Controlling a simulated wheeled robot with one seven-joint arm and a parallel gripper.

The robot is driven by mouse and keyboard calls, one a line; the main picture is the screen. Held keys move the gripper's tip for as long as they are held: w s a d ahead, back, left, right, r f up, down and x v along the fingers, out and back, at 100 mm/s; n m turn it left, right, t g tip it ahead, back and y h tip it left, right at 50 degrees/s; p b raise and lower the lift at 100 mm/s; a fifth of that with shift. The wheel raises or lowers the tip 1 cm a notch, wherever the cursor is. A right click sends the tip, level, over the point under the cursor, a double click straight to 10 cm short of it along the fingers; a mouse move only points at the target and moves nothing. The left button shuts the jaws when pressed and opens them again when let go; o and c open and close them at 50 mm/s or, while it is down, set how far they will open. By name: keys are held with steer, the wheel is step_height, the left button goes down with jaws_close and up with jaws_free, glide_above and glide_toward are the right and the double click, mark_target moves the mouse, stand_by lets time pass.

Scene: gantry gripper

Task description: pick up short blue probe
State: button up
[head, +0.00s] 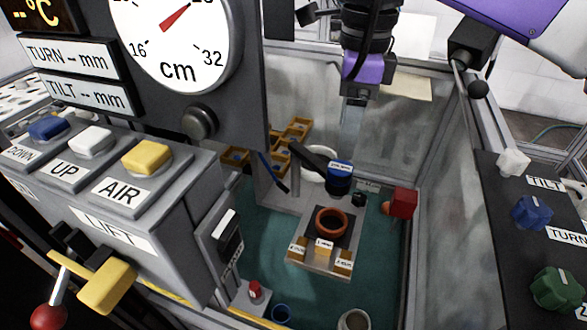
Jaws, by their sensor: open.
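A thin blue rod (270,166) with a dark end leans at the left of the enclosure, near the orange-brown trays. A short blue cylinder (340,170) with a small label stands behind the round orange-rimmed dish. I cannot tell which of these is the short blue probe. My gripper (356,118), below a purple and black wrist, hangs high at the back of the enclosure, above and apart from both. It is open and looks empty, though its fingers are small and blend into the grey wall.
A red block (403,203) is on the right. The green floor (375,265) has free room to the right.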

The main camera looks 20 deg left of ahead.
mark_target(340, 167)
steer(key=shift+d+f, duration=0.1)
steer(key=shift+f, duration=0.2)
steer(key=shift+a+f, duration=0.2)
steer(key=shift+f, duration=3.5)
steer(key=c, duration=1.3)
steer(key=shift+c, duration=0.2)
